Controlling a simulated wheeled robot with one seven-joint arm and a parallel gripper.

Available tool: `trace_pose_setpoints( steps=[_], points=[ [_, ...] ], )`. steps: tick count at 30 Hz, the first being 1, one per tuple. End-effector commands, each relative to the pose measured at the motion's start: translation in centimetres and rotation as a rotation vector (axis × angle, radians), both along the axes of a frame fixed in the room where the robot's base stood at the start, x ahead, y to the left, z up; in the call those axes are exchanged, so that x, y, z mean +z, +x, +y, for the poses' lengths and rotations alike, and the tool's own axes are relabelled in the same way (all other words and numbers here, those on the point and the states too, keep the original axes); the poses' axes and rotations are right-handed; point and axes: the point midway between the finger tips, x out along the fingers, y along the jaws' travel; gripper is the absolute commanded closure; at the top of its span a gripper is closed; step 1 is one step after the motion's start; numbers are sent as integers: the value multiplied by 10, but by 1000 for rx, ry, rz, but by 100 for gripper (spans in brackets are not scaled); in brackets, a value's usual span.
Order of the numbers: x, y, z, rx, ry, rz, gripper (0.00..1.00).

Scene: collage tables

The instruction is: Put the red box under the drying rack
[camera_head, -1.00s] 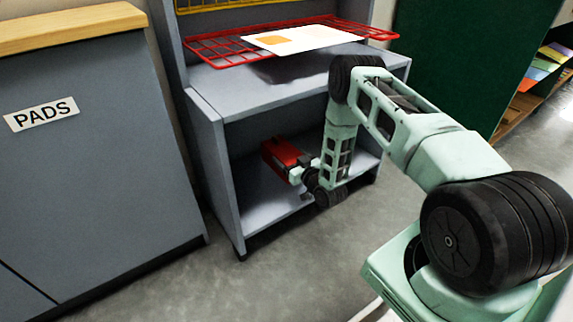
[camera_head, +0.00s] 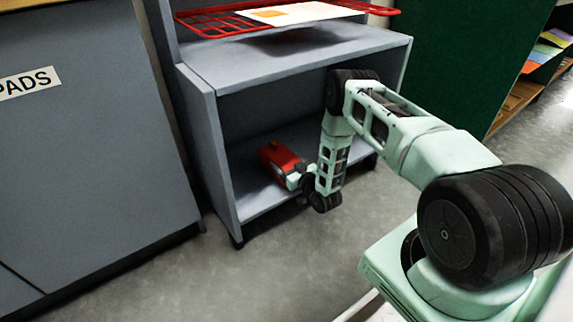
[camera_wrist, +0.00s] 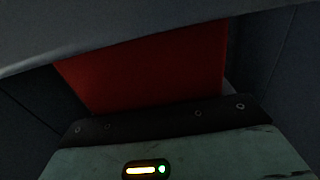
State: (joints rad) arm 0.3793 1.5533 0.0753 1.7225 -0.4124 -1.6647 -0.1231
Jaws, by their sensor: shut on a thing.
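The red box (camera_head: 279,158) is inside the open lower compartment of the grey rack unit (camera_head: 208,150), close over its bottom shelf (camera_head: 262,201). I cannot tell whether it touches the shelf. My gripper (camera_head: 294,178) is shut on the red box from its right side. In the wrist view, the red box (camera_wrist: 150,68) fills the middle, just beyond the gripper body, and the fingertips are hidden. The red wire drying rack (camera_head: 215,22) sticks out higher up, above the grey middle shelf, with a white and orange sheet (camera_head: 300,12) on it.
A grey cabinet (camera_head: 90,150) with a PADS label stands at the left. The rack unit's side panel and middle shelf (camera_head: 300,58) bound the compartment. A dark green panel (camera_head: 460,60) stands to the right. Bare floor (camera_head: 270,275) lies in front.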

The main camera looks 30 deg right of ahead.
Motion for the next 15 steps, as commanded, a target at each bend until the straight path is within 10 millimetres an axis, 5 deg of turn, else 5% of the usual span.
trace_pose_setpoints(
  steps=[3,4,6,15],
  points=[
    [-4,0,0,0,0,0,47],
    [-4,0,0,0,0,0,19],
    [-3,0,0,0,0,1,0],
    [0,0,0,0,0,0,0]
  ],
)
